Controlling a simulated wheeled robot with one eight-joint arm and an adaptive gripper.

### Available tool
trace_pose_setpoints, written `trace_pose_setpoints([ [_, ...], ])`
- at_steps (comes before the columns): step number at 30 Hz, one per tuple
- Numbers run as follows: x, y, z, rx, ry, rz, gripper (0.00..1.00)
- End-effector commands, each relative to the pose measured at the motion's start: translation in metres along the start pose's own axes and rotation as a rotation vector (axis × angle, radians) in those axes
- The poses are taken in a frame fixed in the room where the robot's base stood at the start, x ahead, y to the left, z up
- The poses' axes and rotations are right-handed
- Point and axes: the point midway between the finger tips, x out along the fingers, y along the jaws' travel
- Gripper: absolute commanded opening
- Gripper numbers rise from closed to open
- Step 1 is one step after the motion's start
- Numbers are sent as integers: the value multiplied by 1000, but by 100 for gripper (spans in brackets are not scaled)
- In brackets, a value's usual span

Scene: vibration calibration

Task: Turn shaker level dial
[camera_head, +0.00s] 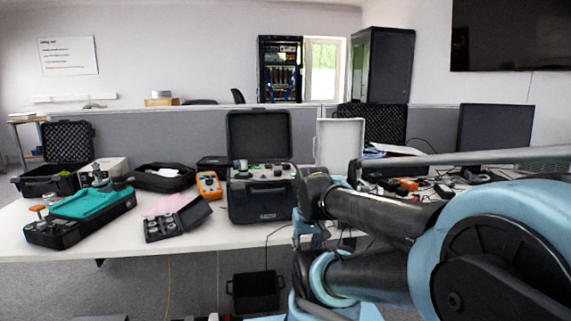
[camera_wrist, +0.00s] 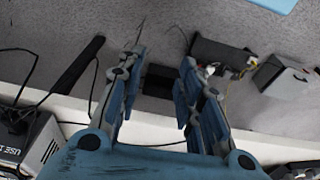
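An open black case (camera_head: 262,202) with a control panel (camera_head: 264,171) on top stands on the white table, centre in the head view. It looks like the shaker unit; small knobs and a cylinder show on it, but I cannot tell which is the level dial. My gripper (camera_wrist: 157,78) is open and empty in the wrist view, its two blue-grey fingers spread over the table's edge and the floor. In the head view my arm hides most of the gripper, right of the case. No dial is visible between the fingers.
A black bin (camera_head: 255,291) sits below. Cables hang at the table's edge. A grey box with printed lettering (camera_wrist: 41,143) shows lower left in the wrist view.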

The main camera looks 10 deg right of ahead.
Motion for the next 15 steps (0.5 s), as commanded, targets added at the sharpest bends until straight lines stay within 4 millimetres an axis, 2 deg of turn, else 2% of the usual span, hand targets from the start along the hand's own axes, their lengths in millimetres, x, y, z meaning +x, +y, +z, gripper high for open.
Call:
trace_pose_setpoints([
  [2,0,0,0,0,0,0,33],
  [4,0,0,0,1,0,0,44],
  [6,-9,0,5,9,10,0,44],
  [8,-15,0,0,29,8,0,44],
  [11,-35,0,-18,90,-1,-1,44],
  [15,-76,0,-58,236,-21,1,44],
])
